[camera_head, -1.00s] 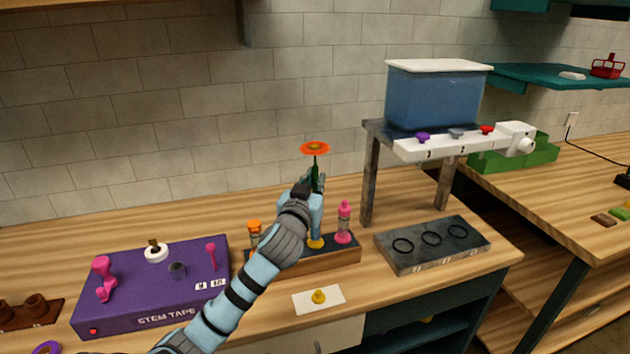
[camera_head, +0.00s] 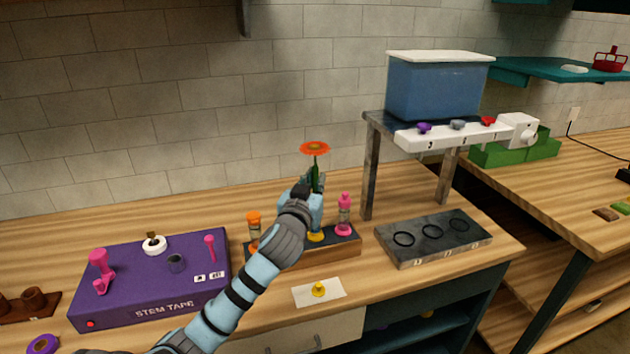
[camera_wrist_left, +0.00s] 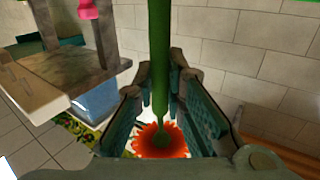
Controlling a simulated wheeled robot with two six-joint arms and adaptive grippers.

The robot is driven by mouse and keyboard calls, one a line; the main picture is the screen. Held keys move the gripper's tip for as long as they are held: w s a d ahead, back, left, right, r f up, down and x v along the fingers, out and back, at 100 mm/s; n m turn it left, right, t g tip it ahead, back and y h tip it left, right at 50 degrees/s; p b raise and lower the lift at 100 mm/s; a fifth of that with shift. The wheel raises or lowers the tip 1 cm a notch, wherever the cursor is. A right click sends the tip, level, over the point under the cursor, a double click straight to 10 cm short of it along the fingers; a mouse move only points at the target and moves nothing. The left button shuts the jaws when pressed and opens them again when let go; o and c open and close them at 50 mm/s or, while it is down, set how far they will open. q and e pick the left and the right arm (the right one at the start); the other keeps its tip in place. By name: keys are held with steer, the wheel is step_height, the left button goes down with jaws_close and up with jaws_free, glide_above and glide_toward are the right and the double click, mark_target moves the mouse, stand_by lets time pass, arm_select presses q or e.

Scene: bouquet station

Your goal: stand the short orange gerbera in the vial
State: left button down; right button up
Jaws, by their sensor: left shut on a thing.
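The orange gerbera (camera_head: 314,148) is upright in the head view, its bloom above my left gripper (camera_head: 312,188). My left gripper is shut on its green stem, just above the wooden vial rack (camera_head: 290,255). In the left wrist view the stem (camera_wrist_left: 159,50) runs between the fingers and the orange bloom (camera_wrist_left: 160,142) lies beyond them. The rack holds an orange-capped vial (camera_head: 254,230) at left, a pink-capped vial (camera_head: 344,214) at right, and a yellow-based spot (camera_head: 316,236) below my gripper. My gripper hides most of that middle place and the stem's lower end. My right gripper is not in view.
A purple stem tape box (camera_head: 155,280) stands left of the rack. A dark tray with rings (camera_head: 432,250) and a stand with a blue tank (camera_head: 436,90) are at right. A white card with a yellow piece (camera_head: 318,290) lies in front.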

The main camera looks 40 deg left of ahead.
arm_select(q)
steer(key=shift+f, duration=0.5)
steer(key=c, duration=1.6)
jaws_free()
steer(key=shift+o, duration=0.3)
steer(key=o, duration=0.5)
steer(key=shift+o, duration=0.2)
